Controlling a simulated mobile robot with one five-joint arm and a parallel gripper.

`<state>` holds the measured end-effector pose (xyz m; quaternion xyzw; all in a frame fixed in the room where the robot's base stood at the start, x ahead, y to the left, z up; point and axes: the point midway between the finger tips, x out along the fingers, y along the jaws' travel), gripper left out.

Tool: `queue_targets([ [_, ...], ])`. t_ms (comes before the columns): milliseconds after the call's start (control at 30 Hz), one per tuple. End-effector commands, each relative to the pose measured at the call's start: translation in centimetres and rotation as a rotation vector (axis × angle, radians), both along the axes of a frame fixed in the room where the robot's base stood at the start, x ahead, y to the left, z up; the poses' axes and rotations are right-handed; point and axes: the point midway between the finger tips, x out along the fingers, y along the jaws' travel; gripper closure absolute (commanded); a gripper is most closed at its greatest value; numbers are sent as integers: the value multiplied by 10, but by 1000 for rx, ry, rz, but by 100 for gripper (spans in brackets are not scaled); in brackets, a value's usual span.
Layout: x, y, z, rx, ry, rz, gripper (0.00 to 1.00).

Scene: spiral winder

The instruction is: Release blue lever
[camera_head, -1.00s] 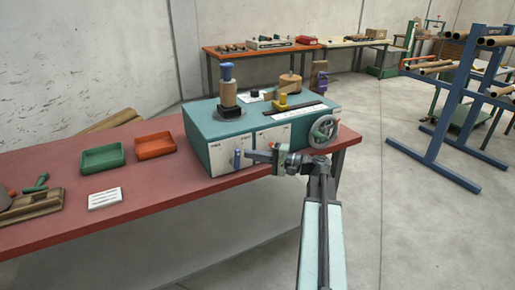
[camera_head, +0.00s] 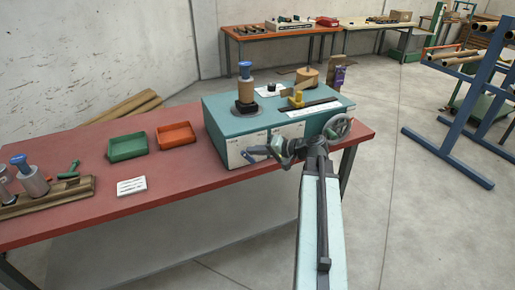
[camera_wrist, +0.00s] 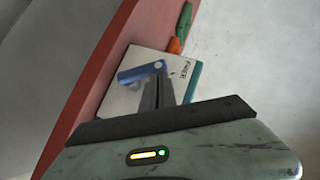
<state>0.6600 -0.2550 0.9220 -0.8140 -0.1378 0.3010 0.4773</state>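The blue lever (camera_head: 247,158) is on the front panel of the teal winder box (camera_head: 222,128), near its left end. It looks tilted rather than upright. In the wrist view the blue lever (camera_wrist: 138,73) lies across the pale panel, beside the fingertips. My gripper (camera_head: 264,150) reaches in front of the panel from the right, with its tips close to the lever. In the wrist view the fingers (camera_wrist: 158,88) are close together with nothing seen between them. Whether they touch the lever is unclear.
A handwheel (camera_head: 337,127) is at the box's right end, close to my wrist. A green tray (camera_head: 128,147), an orange tray (camera_head: 175,135) and a white card (camera_head: 131,186) lie on the red table (camera_head: 190,182). A blue rack (camera_head: 455,120) stands at right.

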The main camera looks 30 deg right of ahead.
Motion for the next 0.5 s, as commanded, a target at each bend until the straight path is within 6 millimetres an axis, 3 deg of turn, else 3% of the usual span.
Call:
queue_targets([
  [500,-4,-2,-1,5,4,1,100],
])
